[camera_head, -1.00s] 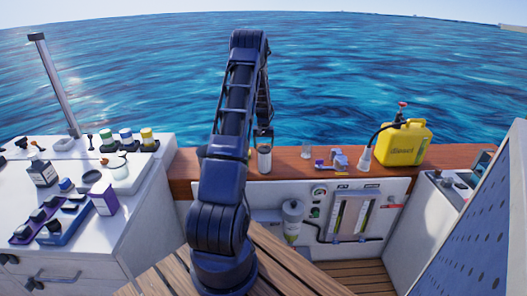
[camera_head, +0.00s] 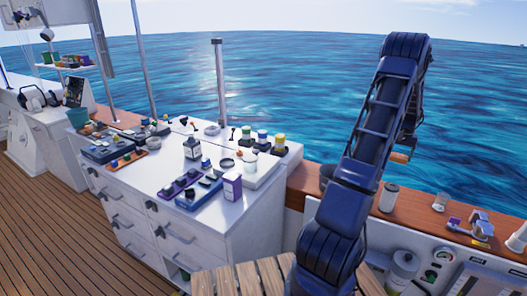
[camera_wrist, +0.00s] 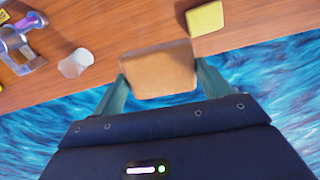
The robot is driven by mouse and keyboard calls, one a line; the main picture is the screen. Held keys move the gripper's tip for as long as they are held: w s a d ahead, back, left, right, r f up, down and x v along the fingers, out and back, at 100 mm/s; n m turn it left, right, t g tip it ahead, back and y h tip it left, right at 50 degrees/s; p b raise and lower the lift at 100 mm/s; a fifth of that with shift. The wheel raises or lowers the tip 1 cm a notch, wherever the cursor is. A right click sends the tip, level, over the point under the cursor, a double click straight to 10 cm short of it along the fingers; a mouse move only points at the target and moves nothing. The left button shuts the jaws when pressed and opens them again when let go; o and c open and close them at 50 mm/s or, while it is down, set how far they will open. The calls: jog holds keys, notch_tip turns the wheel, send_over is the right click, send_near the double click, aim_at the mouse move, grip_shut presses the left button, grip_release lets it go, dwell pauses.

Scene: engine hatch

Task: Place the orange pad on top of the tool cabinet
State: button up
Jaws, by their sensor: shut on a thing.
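My gripper (camera_wrist: 159,78) is shut on the orange pad (camera_wrist: 156,62), with one finger at each side of it in the wrist view. The white tool cabinet (camera_head: 150,232), with several drawers, stands left of my arm. Its top carries many small things, and the gripper is well to the right of it.
On the cabinet top are a purple-and-white box (camera_head: 232,187), a dark bottle (camera_head: 192,148), trays and several coloured jars. A white canister (camera_head: 389,198) stands on the ledge near the gripper. A yellow block (camera_wrist: 205,18) lies on the ledge.

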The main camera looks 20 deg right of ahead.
jog(key=w+a+r+n, duration=0.2)
jog(key=w+a+n, duration=0.1)
jog(key=w+a, duration=0.85)
jog(key=w+a+r+n, duration=0.1)
jog(key=w+a+n, duration=0.1)
jog(key=w+a, duration=0.95)
jog(key=w+a+r+n, duration=0.2)
jog(key=w+a, duration=0.5)
jog(key=a, duration=0.7)
jog(key=w+a+r+n, duration=0.15)
jog(key=w+a, duration=0.45)
jog(key=a, duration=0.8)
jog(key=w+a+r+n, duration=0.1)
jog(key=w+a+n, duration=0.2)
jog(key=w+a, duration=0.7)
notch_tip(320, 180, up, 6)
jog(key=n, duration=0.7)
send_over(154, 174)
notch_tip(154, 174, down, 20)
jog(key=shift+s+f, duration=0.15)
jog(key=shift+f, duration=0.15)
